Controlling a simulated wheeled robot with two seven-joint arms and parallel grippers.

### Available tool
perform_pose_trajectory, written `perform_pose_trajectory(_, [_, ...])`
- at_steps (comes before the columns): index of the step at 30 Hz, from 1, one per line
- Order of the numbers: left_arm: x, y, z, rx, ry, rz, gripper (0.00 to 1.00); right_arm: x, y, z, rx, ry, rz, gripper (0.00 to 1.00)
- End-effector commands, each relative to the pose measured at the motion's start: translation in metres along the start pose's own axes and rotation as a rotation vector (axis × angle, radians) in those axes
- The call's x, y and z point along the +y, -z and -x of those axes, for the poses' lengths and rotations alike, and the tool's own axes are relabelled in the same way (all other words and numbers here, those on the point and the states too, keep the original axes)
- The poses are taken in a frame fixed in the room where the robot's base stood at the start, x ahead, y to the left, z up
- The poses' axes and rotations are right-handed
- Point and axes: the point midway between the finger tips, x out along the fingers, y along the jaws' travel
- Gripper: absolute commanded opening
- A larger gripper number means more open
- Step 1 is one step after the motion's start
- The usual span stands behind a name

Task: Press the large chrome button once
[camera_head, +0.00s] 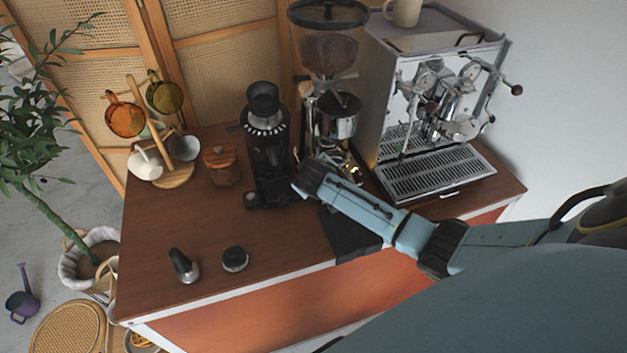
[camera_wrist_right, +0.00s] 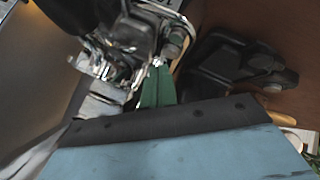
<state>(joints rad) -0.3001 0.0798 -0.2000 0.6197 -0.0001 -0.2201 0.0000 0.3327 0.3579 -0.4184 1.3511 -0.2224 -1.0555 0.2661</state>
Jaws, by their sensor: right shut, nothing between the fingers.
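The coffee grinder with a clear bean hopper (camera_head: 328,55) and a chrome body (camera_head: 337,117) stands left of the espresso machine. My right gripper (camera_head: 308,177) is in front of its lower part, and its fingers are not clearly visible there. In the right wrist view the green fingers (camera_wrist_right: 157,68) are shut and empty, pointing at a cluster of chrome and black parts (camera_wrist_right: 130,38). A small round chrome part (camera_wrist_right: 172,46) lies close by the fingertips. I cannot tell for certain which part is the large chrome button, or whether the fingers touch it. My left gripper is out of view.
The chrome espresso machine (camera_head: 425,110) stands on the right. A black grinder (camera_head: 267,150) is just left of my right gripper. The front-left counter is mostly clear.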

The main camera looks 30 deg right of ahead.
Motion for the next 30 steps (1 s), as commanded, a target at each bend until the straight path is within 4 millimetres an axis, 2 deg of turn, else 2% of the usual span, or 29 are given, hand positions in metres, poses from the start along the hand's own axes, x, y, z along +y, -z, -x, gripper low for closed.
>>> perform_pose_trajectory(30, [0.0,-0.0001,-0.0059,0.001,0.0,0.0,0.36,-0.0067,-0.0067,-0.0087,-0.001,0.001,0.0,0.0])
